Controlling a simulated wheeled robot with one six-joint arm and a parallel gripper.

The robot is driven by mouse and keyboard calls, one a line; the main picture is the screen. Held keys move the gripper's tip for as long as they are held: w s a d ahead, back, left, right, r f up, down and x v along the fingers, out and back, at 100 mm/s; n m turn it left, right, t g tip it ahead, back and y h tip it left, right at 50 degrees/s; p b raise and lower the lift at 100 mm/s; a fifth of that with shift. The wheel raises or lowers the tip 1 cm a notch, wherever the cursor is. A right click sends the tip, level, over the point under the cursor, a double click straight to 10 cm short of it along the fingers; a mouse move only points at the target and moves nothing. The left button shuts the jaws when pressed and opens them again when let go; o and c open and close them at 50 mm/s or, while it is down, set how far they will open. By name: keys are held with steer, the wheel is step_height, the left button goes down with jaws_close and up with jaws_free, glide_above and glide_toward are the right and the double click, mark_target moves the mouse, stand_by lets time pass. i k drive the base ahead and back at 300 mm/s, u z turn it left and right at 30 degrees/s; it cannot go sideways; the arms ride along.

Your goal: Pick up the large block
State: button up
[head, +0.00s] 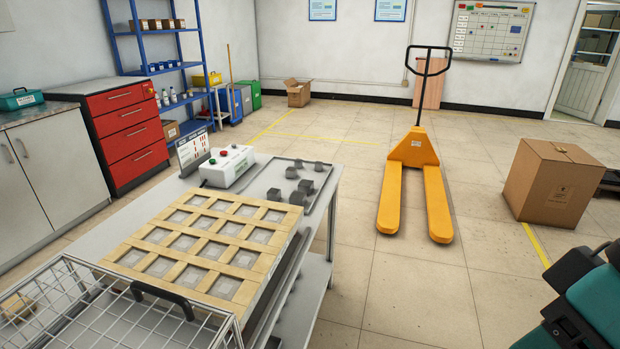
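Several dark grey metal blocks (306,186) sit on a flat grey tray (262,190) at the far right end of the table. They differ somewhat in size; the nearer ones look bigger, but I cannot tell for certain which one is the large block. All stand apart from my arm. A teal and black part of my arm shows at the lower right edge of the head view. No gripper fingers can be made out.
A wooden grid (190,243) with grey squares fills the table's middle, with a wire basket (62,290) in front. A control box (230,165) stands left of the blocks. A yellow pallet jack (413,150) and cardboard box (553,182) stand right. The floor between table and jack is clear.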

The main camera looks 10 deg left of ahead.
mark_target(300, 199)
steer(key=i, duration=2.25)
steer(key=u, duration=1.7)
